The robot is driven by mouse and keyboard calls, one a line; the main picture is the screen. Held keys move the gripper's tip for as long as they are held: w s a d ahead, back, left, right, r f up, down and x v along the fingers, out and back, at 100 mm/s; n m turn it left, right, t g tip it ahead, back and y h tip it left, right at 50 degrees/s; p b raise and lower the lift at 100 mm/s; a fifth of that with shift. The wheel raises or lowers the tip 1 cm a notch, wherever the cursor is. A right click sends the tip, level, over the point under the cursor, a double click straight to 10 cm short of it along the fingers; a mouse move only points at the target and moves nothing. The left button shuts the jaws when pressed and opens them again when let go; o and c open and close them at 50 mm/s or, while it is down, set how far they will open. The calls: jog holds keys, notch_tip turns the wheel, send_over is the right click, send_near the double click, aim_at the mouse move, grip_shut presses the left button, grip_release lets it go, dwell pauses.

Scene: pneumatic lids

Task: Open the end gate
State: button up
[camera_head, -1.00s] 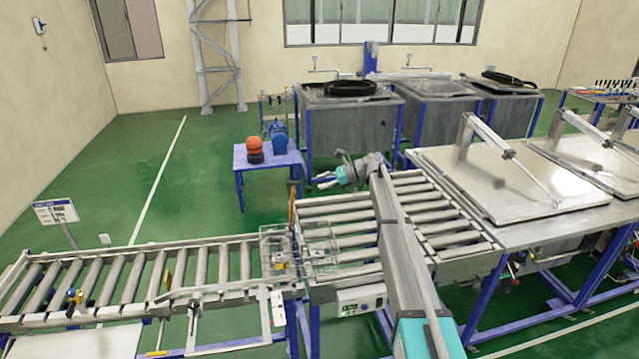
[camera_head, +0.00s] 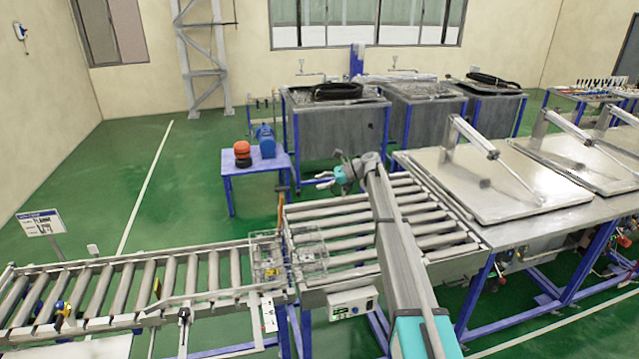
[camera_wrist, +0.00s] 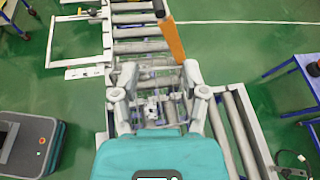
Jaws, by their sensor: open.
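A thin orange upright bar (camera_head: 281,211) stands at the far side of the joint between the two roller conveyors. It looks like part of the end gate, but I cannot tell for sure. In the wrist view the orange bar (camera_wrist: 174,42) runs past the right fingertip, and I cannot tell whether they touch. My gripper (camera_head: 322,180) is above the far edge of the right conveyor, to the right of the bar and higher. In the wrist view my gripper (camera_wrist: 159,72) has its fingers spread with nothing held between them.
A blue table (camera_head: 236,168) with orange and blue items stands behind. Large metal lids (camera_head: 500,180) are at right. Green floor (camera_head: 175,205) is clear behind the left conveyor.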

dwell(0.3)
jog(key=shift+c, duration=1.1)
jog(key=shift+s+f, duration=0.25)
jog(key=shift+s, duration=0.05)
jog(key=shift+c, duration=1.1)
jog(key=s+f+b, duration=0.1)
jog(key=s+f, duration=0.1)
jog(key=s+d+f+n+h+b, duration=0.1)
jog(key=s+f, duration=0.1)
jog(key=s, duration=0.1)
jog(key=s+f+n+h+b, duration=0.1)
jog(key=s+f+b, duration=0.1)
jog(key=s, duration=0.1)
jog(key=shift+d+f, duration=0.3)
jog(key=shift+d, duration=0.05)
grip_shut()
jog(key=s+d+f+n+h+b, duration=0.4)
jog(key=s+f, duration=0.4)
jog(key=s, duration=0.4)
jog(key=s+d+f+n+h+b, duration=0.4)
jog(key=s+d+f+n+b, duration=0.1)
jog(key=s, duration=0.8)
jog(key=s+d+f+n+h+b, duration=0.3)
jog(key=s+d+f+b, duration=0.4)
jog(key=s+f, duration=0.4)
jog(key=shift+s+d+f+n+h, duration=0.35)
jog(key=shift+s+n, duration=0.35)
jog(key=shift+s, duration=0.45)
